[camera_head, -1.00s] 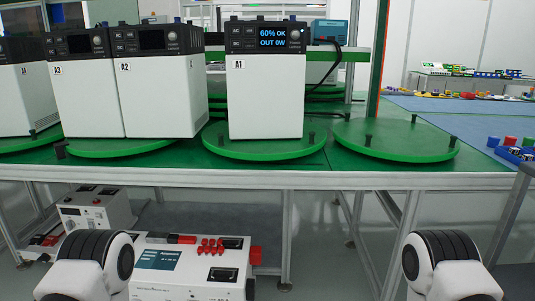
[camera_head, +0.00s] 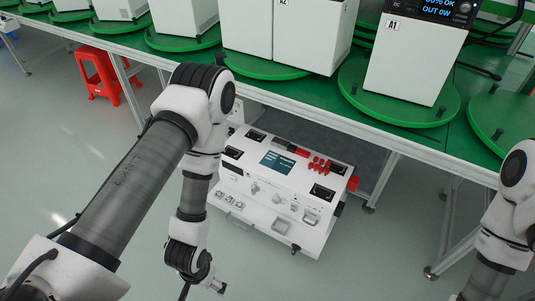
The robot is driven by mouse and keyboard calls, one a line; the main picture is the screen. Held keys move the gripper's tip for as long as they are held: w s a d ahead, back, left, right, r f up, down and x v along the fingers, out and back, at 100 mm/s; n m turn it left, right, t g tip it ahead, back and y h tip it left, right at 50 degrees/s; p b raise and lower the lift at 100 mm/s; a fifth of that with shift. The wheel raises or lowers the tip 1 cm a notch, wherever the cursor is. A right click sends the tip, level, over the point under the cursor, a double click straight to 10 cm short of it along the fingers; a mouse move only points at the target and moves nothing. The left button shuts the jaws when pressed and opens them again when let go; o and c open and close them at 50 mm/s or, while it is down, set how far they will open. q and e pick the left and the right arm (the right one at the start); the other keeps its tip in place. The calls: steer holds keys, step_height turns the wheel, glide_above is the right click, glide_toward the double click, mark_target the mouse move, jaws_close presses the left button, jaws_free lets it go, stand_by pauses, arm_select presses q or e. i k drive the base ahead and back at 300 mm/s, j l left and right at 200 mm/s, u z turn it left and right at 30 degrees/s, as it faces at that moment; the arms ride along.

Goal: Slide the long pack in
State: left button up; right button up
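I cannot tell for sure which thing is the long pack. A tall white unit labelled A1 (camera_head: 414,62) stands upright on a green round turntable (camera_head: 352,92), its dark top panel lit with a display. A wide white box (camera_head: 262,208) with a small screen, red connectors and front sockets sits low beside and partly under the table. My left arm bends down in front of this box, hiding part of its left side.
The green table (camera_head: 455,136) runs across the top with several turntables. White unit A2 (camera_head: 312,42) stands left of A1. A red stool (camera_head: 106,72) is under the table at the left. Metal table legs stand right of the box. The floor (camera_head: 352,248) in front is clear.

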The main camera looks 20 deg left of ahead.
mark_target(303, 176)
steer(key=u, duration=0.7)
steer(key=i+l+z, duration=0.15)
steer(key=z, duration=0.3)
steer(key=i+l+z, duration=0.2)
steer(key=z, duration=0.25)
steer(key=l, duration=0.1)
